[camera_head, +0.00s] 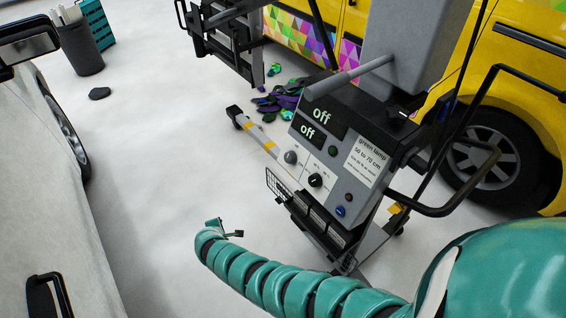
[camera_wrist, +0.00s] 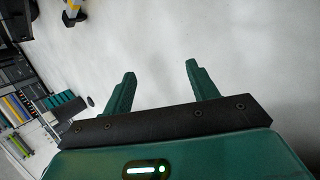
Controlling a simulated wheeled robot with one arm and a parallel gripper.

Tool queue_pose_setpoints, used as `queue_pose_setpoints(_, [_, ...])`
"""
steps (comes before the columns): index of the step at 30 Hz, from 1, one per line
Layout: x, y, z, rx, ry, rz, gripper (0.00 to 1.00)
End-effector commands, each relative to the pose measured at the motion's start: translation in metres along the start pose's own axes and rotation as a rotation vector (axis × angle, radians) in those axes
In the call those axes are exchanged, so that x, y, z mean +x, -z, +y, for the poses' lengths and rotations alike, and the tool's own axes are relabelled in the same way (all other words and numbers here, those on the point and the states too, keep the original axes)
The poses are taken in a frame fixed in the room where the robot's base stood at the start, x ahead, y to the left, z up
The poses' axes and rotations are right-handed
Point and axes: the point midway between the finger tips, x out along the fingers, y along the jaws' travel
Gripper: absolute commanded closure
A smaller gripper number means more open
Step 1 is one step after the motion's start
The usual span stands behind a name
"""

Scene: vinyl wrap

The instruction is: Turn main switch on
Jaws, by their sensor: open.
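The machine's control panel (camera_head: 322,155) is tilted, with two dark displays (camera_head: 320,116) that read "off". Below them are a grey knob (camera_head: 290,157), a black knob (camera_head: 316,180), a green button (camera_head: 332,150) and a blue button (camera_head: 340,211). Which of these is the main switch I cannot tell, as the small labels are unreadable. My gripper (camera_head: 226,229) is at the end of my teal arm, left of and below the panel, apart from it. In the wrist view my gripper (camera_wrist: 158,80) is open and empty, its two fingers pointing at bare floor.
A yellow van (camera_head: 440,130) with a dark wheel stands behind the machine. A white car (camera_head: 60,190) is at the left. Green and purple scraps (camera_head: 280,97) lie on the floor. A black bin (camera_head: 80,48) stands at the upper left. The floor between car and machine is mostly clear.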

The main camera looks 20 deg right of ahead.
Motion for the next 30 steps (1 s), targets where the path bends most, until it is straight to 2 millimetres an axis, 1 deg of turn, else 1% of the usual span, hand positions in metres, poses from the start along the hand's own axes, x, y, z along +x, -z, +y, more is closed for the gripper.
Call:
queue_pose_setpoints(1, [-0.006, -0.010, 0.001, -0.086, 0.034, -0.091, 0.42])
queue_pose_setpoints(2, [-0.011, -0.017, 0.003, -0.134, 0.053, -0.148, 0.42])
queue_pose_setpoints(5, [-0.035, -0.048, 0.013, -0.292, 0.111, -0.356, 0.42])
queue_pose_setpoints(6, [-0.049, -0.060, 0.021, -0.350, 0.127, -0.443, 0.42])
queue_pose_setpoints(8, [-0.071, -0.079, 0.034, -0.431, 0.149, -0.574, 0.42])
queue_pose_setpoints(9, [-0.089, -0.089, 0.046, -0.473, 0.157, -0.661, 0.42])
queue_pose_setpoints(10, [-0.103, -0.097, 0.053, -0.505, 0.166, -0.726, 0.42])
queue_pose_setpoints(11, [-0.116, -0.104, 0.060, -0.533, 0.172, -0.787, 0.42])
queue_pose_setpoints(12, [-0.134, -0.112, 0.073, -0.561, 0.176, -0.865, 0.42])
queue_pose_setpoints(15, [-0.175, -0.127, 0.095, -0.610, 0.185, -1.032, 0.42])
queue_pose_setpoints(18, [-0.206, -0.133, 0.112, -0.630, 0.185, -1.144, 0.42])
queue_pose_setpoints(21, [-0.224, -0.138, 0.120, -0.638, 0.187, -1.210, 0.42])
queue_pose_setpoints(23, [-0.228, -0.141, 0.122, -0.641, 0.189, -1.226, 0.42])
queue_pose_setpoints(26, [-0.228, -0.149, 0.125, -0.641, 0.192, -1.234, 0.42])
queue_pose_setpoints(30, [-0.222, -0.171, 0.130, -0.640, 0.196, -1.234, 0.42])
